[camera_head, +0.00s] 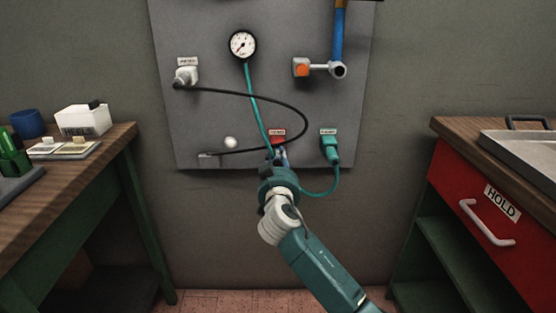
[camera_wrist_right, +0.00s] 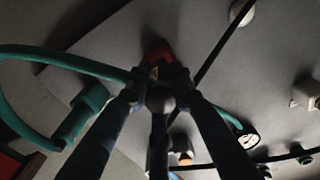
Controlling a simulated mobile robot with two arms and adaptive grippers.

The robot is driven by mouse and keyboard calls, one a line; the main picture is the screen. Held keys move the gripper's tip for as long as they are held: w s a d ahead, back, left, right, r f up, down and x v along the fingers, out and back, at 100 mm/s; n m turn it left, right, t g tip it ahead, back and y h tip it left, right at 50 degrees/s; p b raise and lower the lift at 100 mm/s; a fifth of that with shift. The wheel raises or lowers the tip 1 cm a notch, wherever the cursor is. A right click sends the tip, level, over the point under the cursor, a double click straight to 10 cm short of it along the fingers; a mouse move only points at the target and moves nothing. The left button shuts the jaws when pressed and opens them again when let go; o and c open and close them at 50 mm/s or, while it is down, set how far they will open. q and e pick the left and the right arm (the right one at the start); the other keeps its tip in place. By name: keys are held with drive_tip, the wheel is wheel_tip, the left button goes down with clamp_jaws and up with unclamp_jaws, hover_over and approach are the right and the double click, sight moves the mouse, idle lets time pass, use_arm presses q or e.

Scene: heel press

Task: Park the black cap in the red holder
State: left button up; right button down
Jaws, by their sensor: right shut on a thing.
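The red holder (camera_head: 277,134) is a small red piece low on the grey wall panel, with a label on it. In the right wrist view the red holder (camera_wrist_right: 157,50) is just beyond my fingertips. My right gripper (camera_head: 279,154) is at the panel's lower edge, just below the holder. In the wrist view its fingers (camera_wrist_right: 159,92) are shut on a dark, rounded thing, which looks like the black cap (camera_wrist_right: 160,100). The cap is mostly hidden by the fingers, and I cannot tell whether it touches the holder. My left gripper is not in view.
A teal hose (camera_head: 252,95) runs from the gauge (camera_head: 243,45) down near my gripper, with a teal connector (camera_head: 330,147) to the right. A black cable (camera_head: 295,105) loops across the panel (camera_head: 200,110). A workbench (camera_head: 95,150) stands left, a red-drawer cabinet (camera_head: 470,190) right.

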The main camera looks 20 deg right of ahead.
drive_tip(key=shift+w+d, duration=0.15)
drive_tip(key=shift+w, duration=0.3)
drive_tip(key=c, duration=1.4)
unclamp_jaws()
drive_tip(key=shift+c, duration=0.2)
drive_tip(key=shift+s, duration=0.1)
drive_tip(key=v, duration=1.2)
